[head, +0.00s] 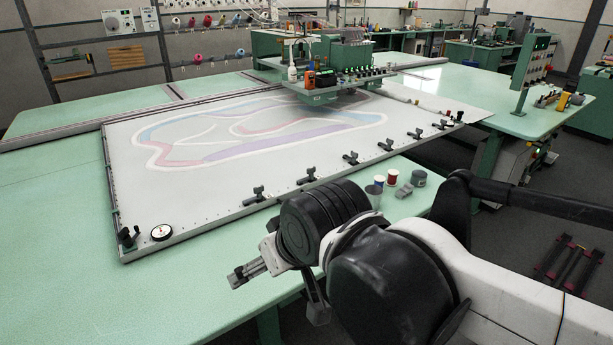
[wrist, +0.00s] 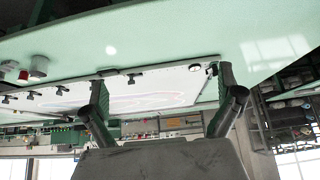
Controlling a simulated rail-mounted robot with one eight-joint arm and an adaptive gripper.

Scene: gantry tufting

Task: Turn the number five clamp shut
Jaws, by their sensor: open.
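A row of several dark clamps lines the near edge of the white tufting frame (head: 215,205) in the head view. They include clamps at the left (head: 258,194), further along (head: 308,176), mid-edge (head: 351,158), beyond it (head: 386,144) and toward the far right (head: 415,134). I cannot read any number, so I cannot tell which is number five. My gripper (head: 244,275) is in front of the frame's near edge, apart from the clamps. The wrist view shows its fingers (wrist: 167,75) spread and empty, with the frame edge and small clamps (wrist: 135,82) beyond.
A round dial (head: 162,232) lies at the frame's near left corner. The tufting machine (head: 330,85) stands over the far side.

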